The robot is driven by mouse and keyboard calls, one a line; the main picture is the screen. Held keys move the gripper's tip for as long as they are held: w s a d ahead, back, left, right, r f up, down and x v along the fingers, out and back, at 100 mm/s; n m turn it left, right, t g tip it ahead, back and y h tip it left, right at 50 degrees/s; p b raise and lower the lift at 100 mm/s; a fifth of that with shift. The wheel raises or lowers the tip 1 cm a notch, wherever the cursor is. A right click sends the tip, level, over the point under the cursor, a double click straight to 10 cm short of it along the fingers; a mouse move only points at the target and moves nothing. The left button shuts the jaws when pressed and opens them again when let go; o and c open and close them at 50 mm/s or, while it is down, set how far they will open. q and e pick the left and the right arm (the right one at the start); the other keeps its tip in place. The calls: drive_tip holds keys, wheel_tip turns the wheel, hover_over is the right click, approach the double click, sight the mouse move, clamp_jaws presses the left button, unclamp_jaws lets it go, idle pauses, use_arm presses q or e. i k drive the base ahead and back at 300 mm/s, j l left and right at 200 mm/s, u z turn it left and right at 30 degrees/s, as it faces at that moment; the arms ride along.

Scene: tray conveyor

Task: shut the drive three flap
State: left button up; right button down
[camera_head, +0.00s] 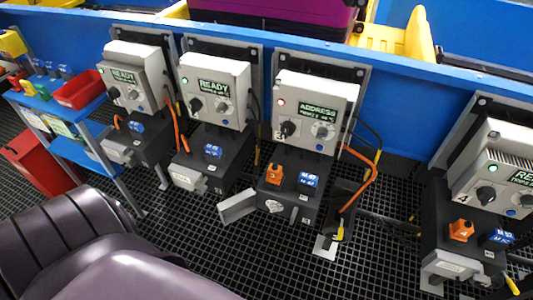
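The drive three unit (318,92) stands in the middle, with a grey front, a display reading ADDRESS and a small red light. Below it is its dark lower box (290,196), with an orange tag (274,173) marked 3 and a blue tag (308,180). The drive three flap (238,206) is a light grey plate that stands open, swung out to the left of the lower box. A round light grey fitting (274,206) shows on the box front beside it. Neither of my grippers is in view.
Similar drives stand at the left (135,72), centre left (215,85) and right (495,172). Orange cables (365,180) hang to the right of drive three. A blue shelf (62,108) with a red bin (80,90) is at the left. Dark grating (300,260) covers the floor.

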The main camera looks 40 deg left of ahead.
sight(234, 208)
drive_tip(key=j+z, duration=0.4)
drive_tip(key=k+j+z, duration=0.15)
drive_tip(key=j+z, duration=0.25)
drive_tip(key=k+j+z, duration=0.15)
drive_tip(key=j+z, duration=0.25)
drive_tip(key=k+j, duration=0.3)
drive_tip(key=j, duration=0.25)
drive_tip(key=k+j+z, duration=0.15)
drive_tip(key=k+j, duration=0.15)
drive_tip(key=j, duration=0.25)
drive_tip(key=k+j, duration=0.3)
drive_tip(key=j, duration=0.25)
drive_tip(key=k+j+z, duration=0.15)
drive_tip(key=k+j, duration=0.2)
drive_tip(key=j, duration=0.2)
